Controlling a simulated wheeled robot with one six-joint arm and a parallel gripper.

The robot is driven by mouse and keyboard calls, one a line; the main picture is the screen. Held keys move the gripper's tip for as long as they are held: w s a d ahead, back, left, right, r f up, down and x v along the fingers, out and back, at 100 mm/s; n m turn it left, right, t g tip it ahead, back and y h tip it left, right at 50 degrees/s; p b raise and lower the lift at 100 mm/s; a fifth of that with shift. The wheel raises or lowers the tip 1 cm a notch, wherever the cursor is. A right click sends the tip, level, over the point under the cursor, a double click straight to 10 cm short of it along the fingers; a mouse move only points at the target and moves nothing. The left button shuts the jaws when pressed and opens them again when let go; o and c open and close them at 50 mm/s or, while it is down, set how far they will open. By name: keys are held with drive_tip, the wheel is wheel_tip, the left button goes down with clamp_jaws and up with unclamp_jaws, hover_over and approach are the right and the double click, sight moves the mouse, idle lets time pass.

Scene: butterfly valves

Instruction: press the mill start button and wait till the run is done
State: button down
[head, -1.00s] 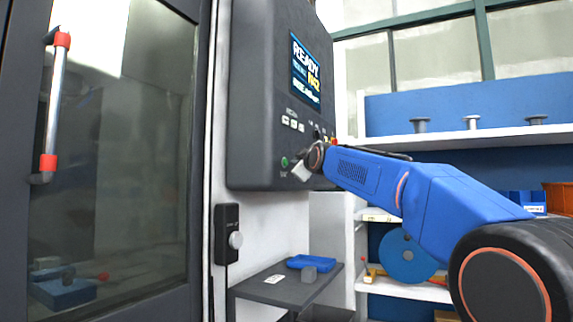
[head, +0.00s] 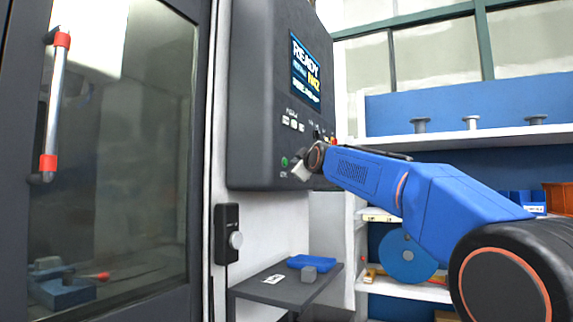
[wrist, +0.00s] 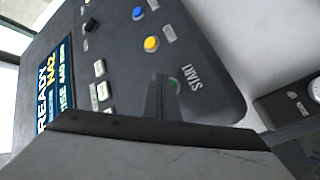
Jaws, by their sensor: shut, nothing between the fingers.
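The mill's control panel (head: 268,110) is a dark grey box whose screen (head: 305,72) reads READY. The mill door (head: 110,150) is shut, with a red-ended handle (head: 56,105).
Yellow (wrist: 151,44) and blue (wrist: 139,13) buttons and a black knob (wrist: 92,25) are near the start button. A black box with a round knob (head: 227,233) hangs below.

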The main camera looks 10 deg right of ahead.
drive_tip(key=shift+a, duration=0.15)
drive_tip(key=shift+w+a, duration=0.2)
drive_tip(key=shift+w, duration=0.05)
